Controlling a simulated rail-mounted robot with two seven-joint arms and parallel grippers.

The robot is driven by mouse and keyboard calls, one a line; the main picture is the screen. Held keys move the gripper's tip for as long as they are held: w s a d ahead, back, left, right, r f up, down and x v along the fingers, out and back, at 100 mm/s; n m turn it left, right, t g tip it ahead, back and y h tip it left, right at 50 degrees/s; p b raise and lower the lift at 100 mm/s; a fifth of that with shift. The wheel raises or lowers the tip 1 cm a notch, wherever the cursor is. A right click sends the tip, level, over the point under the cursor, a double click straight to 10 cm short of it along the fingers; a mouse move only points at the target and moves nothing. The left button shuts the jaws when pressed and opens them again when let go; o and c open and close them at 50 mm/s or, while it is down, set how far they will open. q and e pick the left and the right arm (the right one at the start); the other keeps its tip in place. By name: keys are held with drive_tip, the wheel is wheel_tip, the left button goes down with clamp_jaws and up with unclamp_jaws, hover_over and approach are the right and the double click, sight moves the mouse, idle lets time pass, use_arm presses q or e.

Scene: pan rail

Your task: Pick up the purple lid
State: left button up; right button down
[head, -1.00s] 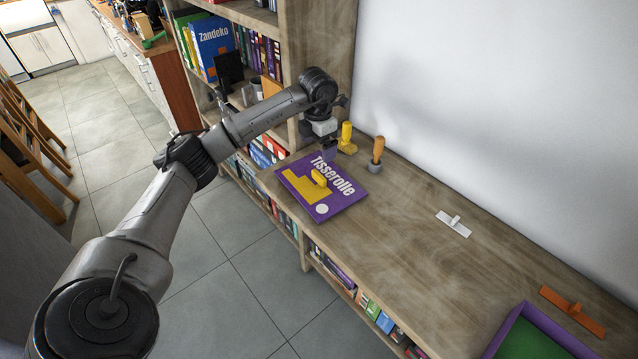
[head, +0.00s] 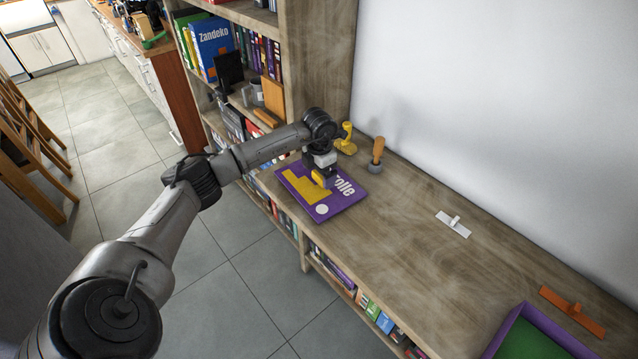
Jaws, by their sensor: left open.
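The purple lid (head: 345,197) lies flat on the wooden shelf top, with white lettering, a yellow shape and a yellow handle (head: 322,181) on it. My left gripper (head: 321,172) is open, pointing down over the lid at the handle. The gripper hides part of the lettering and part of the handle. I cannot tell whether the fingers touch the handle. My right gripper is not in view.
Behind the lid stand a yellow object (head: 346,140) and an orange-handled tool (head: 377,155). A white piece (head: 453,224), an orange piece (head: 572,312) and an open purple box with green inside (head: 507,325) are to the right. The wood between is clear.

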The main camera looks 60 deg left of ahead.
use_arm(q)
drive_tip(key=shift+f, duration=0.9)
drive_tip(key=shift+c, duration=0.4)
drive_tip(key=c, duration=1)
drive_tip(key=shift+r, duration=0.15)
drive_tip(key=shift+r, duration=0.5)
wheel_tip(320, 180, up, 3)
drive_tip(key=shift+f, duration=0.1)
drive_tip(key=w+d+r, duration=0.2)
drive_tip(key=d+r, duration=0.5)
drive_tip(key=d, duration=0.4)
drive_tip(key=shift+w+d, duration=0.2)
drive_tip(key=shift+w, duration=0.1)
